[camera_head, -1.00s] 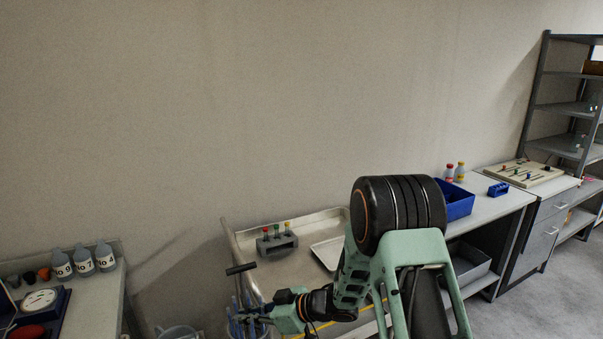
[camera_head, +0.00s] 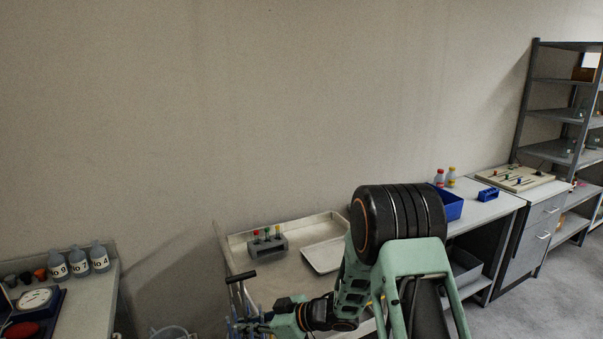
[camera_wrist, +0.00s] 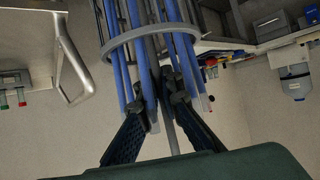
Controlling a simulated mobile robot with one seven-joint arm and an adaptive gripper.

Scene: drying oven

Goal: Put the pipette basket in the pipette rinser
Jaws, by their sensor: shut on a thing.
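The pipette basket (camera_head: 240,310) holds several blue pipettes and has a black T-shaped handle on top. It hangs at the bottom edge of the head view, in front of the trolley's left end, and its lower part is cut off. In the wrist view the basket's grey ring (camera_wrist: 165,32) circles the pipettes. My gripper (camera_wrist: 166,90) is shut on the basket, with its dark fingers at the central stem. A pale round container (camera_head: 172,332), possibly the pipette rinser, shows only its rim at the bottom edge, left of the basket.
A metal trolley (camera_head: 268,288) carries a grey rack (camera_head: 267,245) with coloured caps and a shallow tray (camera_head: 325,256). A left bench (camera_head: 85,305) holds several labelled bottles (camera_head: 80,261) and a dial device (camera_head: 35,302). A right bench has a blue bin (camera_head: 450,207). The floor gap lies between left bench and trolley.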

